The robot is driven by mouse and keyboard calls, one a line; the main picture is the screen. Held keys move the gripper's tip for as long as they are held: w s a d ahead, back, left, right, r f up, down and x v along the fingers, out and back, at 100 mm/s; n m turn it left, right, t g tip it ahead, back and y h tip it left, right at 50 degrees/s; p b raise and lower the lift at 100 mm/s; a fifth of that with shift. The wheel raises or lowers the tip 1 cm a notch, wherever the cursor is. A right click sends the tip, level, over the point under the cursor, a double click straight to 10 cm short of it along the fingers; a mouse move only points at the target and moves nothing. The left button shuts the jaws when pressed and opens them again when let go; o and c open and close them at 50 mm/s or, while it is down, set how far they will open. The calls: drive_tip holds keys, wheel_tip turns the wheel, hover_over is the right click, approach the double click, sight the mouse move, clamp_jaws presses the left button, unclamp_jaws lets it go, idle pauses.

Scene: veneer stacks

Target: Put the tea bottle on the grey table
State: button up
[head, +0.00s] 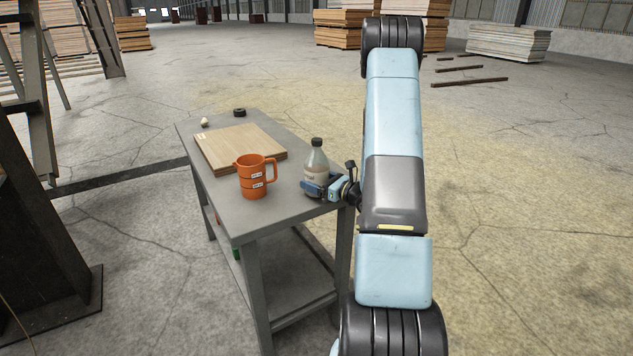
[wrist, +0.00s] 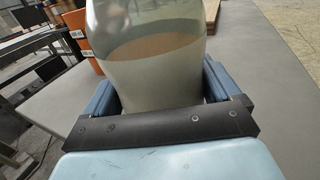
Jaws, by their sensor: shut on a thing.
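The tea bottle (head: 316,165) is clear with a dark cap and a pale, milky filling. It stands upright at the right edge of the grey table (head: 227,212) in the head view. My gripper (head: 318,189) is shut around the bottle's lower part. In the wrist view the bottle (wrist: 150,65) fills the space between the two blue fingers (wrist: 163,88). Its base is hidden behind my gripper, so I cannot tell for sure whether it touches the tabletop.
An orange mug (head: 254,177) stands left of the bottle. A wooden board (head: 238,148) lies behind the mug. A small pale item (head: 204,122) and a dark round item (head: 239,112) sit at the table's far end. The tabletop's front left is clear.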

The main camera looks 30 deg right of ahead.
drive_tip(key=shift+f, duration=0.2)
drive_tip(key=o, duration=1)
drive_tip(key=v, duration=1.2)
drive_tip(key=shift+r, duration=0.1)
